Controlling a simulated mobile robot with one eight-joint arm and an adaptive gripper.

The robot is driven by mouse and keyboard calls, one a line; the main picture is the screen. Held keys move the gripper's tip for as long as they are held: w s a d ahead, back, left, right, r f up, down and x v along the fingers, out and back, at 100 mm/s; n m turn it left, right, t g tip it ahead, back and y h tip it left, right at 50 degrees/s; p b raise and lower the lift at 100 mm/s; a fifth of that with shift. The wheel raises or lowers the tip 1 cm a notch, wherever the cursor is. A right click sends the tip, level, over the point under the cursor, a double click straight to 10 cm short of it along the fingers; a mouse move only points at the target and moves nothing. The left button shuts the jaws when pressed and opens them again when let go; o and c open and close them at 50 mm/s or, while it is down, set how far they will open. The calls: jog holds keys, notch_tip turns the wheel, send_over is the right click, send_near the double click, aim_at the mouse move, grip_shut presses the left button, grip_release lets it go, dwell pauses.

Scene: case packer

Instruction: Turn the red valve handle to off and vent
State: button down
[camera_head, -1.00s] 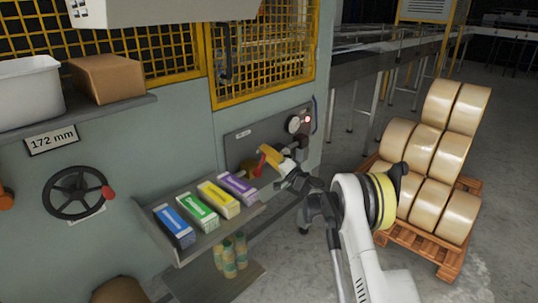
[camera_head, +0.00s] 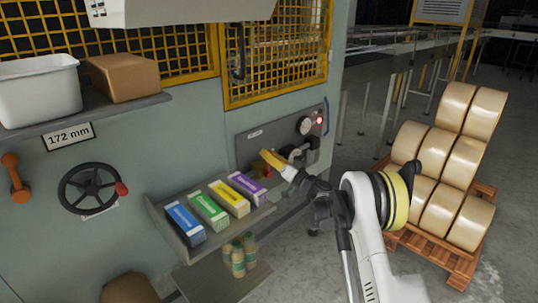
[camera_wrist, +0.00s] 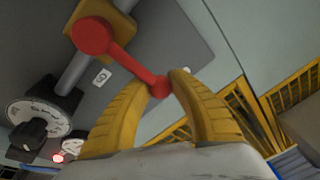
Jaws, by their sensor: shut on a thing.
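The red valve handle (camera_wrist: 125,63) shows large in the wrist view. Its round hub end (camera_wrist: 92,37) sits over a yellow-brown valve body (camera_wrist: 112,15) on a grey pipe. Its far end lies between the two yellow fingertips of my gripper (camera_wrist: 166,84), which is shut on it. In the head view my gripper (camera_head: 273,161) reaches the grey valve panel, and only a little of the red handle (camera_head: 266,172) shows beside the fingers. The fingers hide part of the valve there. I cannot read the handle's marked positions.
A pressure gauge (camera_head: 305,125) and a lit red lamp (camera_head: 319,120) are on the panel, right of my gripper. A shelf with blue, green, yellow (camera_head: 229,198) and purple boxes lies just below left. A pallet (camera_head: 435,240) of rolls stands right, with open floor between.

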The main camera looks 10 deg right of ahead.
jog(key=shift+s+a+f, duration=0.1)
jog(key=shift+f, duration=0.05)
jog(key=c, duration=1)
grip_release()
jog(key=shift+c, duration=0.2)
jog(key=shift+s+d, duration=0.15)
jog(key=shift+d, duration=0.05)
jog(key=v, duration=1.1)
jog(key=shift+s, duration=0.15)
jog(key=shift+d, duration=0.15)
